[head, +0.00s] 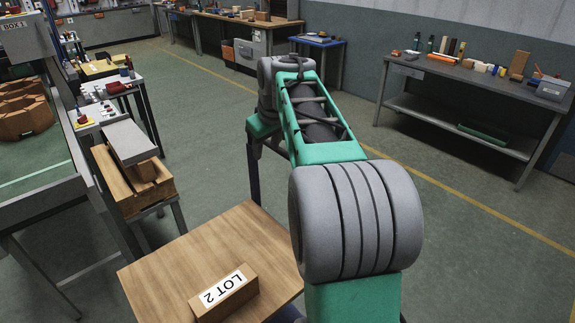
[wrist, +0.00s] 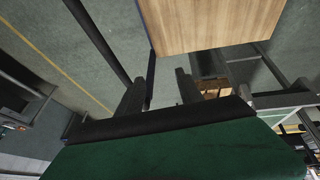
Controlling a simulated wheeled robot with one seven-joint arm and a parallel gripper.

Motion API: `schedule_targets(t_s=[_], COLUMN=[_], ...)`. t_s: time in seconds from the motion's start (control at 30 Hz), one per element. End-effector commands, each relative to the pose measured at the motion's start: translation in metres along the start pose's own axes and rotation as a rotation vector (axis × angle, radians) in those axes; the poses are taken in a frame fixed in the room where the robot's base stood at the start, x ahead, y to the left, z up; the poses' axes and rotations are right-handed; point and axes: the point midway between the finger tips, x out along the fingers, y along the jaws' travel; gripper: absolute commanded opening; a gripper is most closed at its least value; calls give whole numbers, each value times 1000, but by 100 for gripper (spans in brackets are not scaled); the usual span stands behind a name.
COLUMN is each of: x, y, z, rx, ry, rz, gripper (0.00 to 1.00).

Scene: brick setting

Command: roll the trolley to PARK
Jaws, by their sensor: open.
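The trolley has a light wooden top (head: 240,232), low in the head view, with a block labelled LOT 2 (head: 225,293) on it. A dark upright post (head: 253,172) and a short dark bar stand at its far edge, partly behind my arm. In the wrist view the wooden top (wrist: 210,22) fills the upper middle. My gripper (wrist: 160,76) is open, with its two dark fingers apart below the top's edge. A dark post shows between them, and a long dark bar runs to the left finger; contact cannot be told. The head view does not show the fingers. No PARK marking is visible.
A grey bench (head: 470,75) with tools and bottles stands at the right. A small stand with wooden pieces (head: 130,180) and a grey-framed table (head: 40,212) stand close on the left. Open green floor with a yellow line (head: 480,207) lies beyond and to the right.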

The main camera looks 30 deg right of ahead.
Motion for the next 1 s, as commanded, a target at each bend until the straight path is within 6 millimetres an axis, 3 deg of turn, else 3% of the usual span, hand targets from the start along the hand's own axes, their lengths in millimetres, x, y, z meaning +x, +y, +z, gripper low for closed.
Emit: schedule_targets(t_s=[0.03, 0.1, 0.23, 0.37, 0.7, 1.0], x=[25, 39, 50, 61, 118, 126], y=[34, 68, 102, 107, 111, 111], z=[0, -2, -1, -2, -1, -1], rx=[-9, -32, -58, -62, -58, -58], ry=[-5, -5, -7, -8, -8, -5], rz=[13, 28, 43, 45, 46, 48], gripper=[43, 43, 43, 43, 43, 43])
